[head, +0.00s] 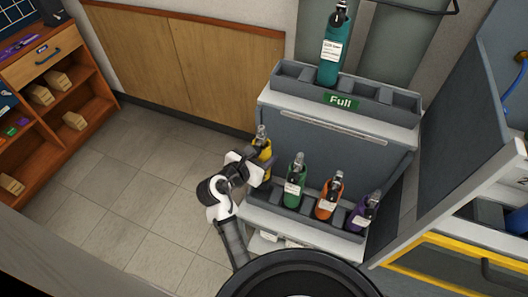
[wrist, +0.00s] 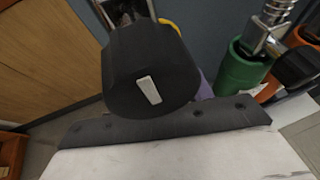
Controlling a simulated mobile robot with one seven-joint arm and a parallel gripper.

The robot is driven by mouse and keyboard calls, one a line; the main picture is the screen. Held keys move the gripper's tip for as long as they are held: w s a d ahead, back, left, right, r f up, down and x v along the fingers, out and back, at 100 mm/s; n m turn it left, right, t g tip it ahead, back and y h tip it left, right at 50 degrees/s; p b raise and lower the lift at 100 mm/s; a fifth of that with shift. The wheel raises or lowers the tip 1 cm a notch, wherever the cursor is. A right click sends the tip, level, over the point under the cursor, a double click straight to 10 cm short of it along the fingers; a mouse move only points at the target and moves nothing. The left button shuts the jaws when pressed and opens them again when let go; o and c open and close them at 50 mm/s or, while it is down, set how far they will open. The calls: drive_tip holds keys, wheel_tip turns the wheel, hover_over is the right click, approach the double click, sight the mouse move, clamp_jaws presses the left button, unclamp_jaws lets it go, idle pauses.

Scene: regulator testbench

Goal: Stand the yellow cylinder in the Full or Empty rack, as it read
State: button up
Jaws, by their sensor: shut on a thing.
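The yellow cylinder (head: 262,150) stands roughly upright at the left end of the lower rack (head: 285,212). My gripper (head: 256,164) is shut on it from the left. Whether its base touches a slot is hidden by my gripper and arm. Only a sliver of yellow (wrist: 171,25) shows behind my gripper in the wrist view. The upper rack (head: 386,103) bears a green "Full" sign (head: 341,100) and holds a teal cylinder (head: 329,62). No sign is readable on the lower rack.
Green (head: 294,187), orange (head: 329,199) and purple (head: 362,214) cylinders stand in the lower rack, right of my gripper. The green one is close in the wrist view (wrist: 240,75). The upper rack has empty slots. A grey panel (head: 462,125) rises at the right.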

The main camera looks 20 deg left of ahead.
drive_tip(key=shift+f+b, duration=2.35)
drive_tip(key=shift+b, duration=1)
drive_tip(key=shift+f, duration=2.9)
drive_tip(key=o, duration=1.3)
drive_tip(key=shift+c, duration=0.2)
drive_tip(key=shift+f+b, duration=0.2)
drive_tip(key=shift+b, duration=0.1)
drive_tip(key=v, duration=1.4)
